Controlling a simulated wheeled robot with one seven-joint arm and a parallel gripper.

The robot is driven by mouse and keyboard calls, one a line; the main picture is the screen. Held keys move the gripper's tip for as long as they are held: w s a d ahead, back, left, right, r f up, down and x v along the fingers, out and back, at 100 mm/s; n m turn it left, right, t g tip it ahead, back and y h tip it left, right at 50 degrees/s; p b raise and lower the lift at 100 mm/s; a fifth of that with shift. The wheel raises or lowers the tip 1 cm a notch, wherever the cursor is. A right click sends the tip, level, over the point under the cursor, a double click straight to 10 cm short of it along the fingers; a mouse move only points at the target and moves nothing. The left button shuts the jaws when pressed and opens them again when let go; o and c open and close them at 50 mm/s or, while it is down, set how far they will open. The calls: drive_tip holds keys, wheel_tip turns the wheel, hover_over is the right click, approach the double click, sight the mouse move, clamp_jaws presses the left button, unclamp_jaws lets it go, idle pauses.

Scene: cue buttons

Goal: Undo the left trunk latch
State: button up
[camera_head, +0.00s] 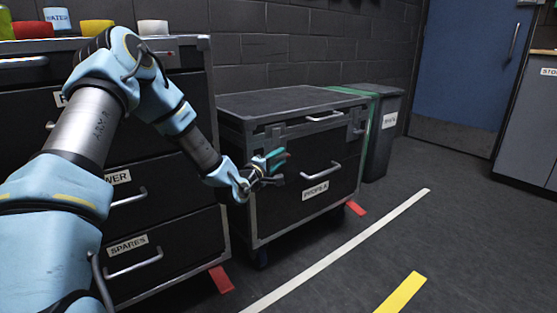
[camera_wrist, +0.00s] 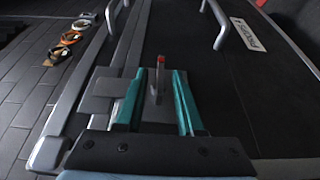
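The trunk (camera_head: 300,100) is a black case with grey metal edges and a PROPS A label, its lid down. My gripper (camera_head: 276,162) is at the left part of its front, just below the left latch (camera_head: 274,131). In the wrist view, a grey latch lever with a red tip (camera_wrist: 160,64) stands between the two teal fingers of my gripper (camera_wrist: 154,88). The fingers are apart, one on each side of the lever, with gaps showing. The right latch (camera_head: 357,123) is near the trunk's right front corner. My gripper hides part of the trunk's front.
A drawer cabinet (camera_head: 180,190) with handles stands close on the left, with rolls of tape on top. A grey bin (camera_head: 385,135) stands right of the trunk. The trunk's front has a lid handle and a drawer handle (camera_head: 322,171). Open floor lies in front.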

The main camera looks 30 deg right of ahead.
clamp_jaws()
idle(0.3)
drive_tip(key=shift+r, duration=0.1)
